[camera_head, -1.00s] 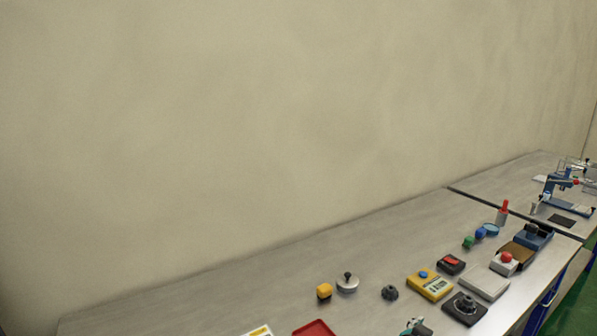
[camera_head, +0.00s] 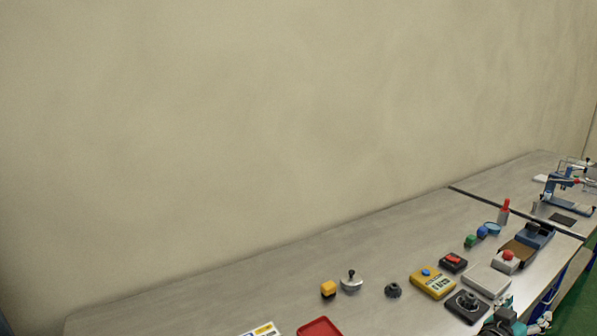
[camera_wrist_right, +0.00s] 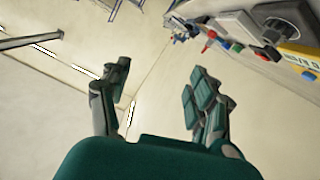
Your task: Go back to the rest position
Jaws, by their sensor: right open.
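My right gripper (camera_head: 503,318) shows in part at the bottom right of the head view, by the front edge of the bench (camera_head: 215,285), near the dark square device with a round knob (camera_head: 467,306). In the right wrist view its two green-padded fingers (camera_wrist_right: 158,90) are spread apart with nothing between them. That view is tilted, with the bench items at the upper right, apart from the fingers. My left gripper is in neither view.
On the bench are a red tray (camera_head: 319,328), a yellow block (camera_head: 328,289), a silver lid with a knob (camera_head: 351,281), a dark knob (camera_head: 393,290), a yellow device (camera_head: 433,283) and a white box (camera_head: 487,281). The back left of the bench is clear.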

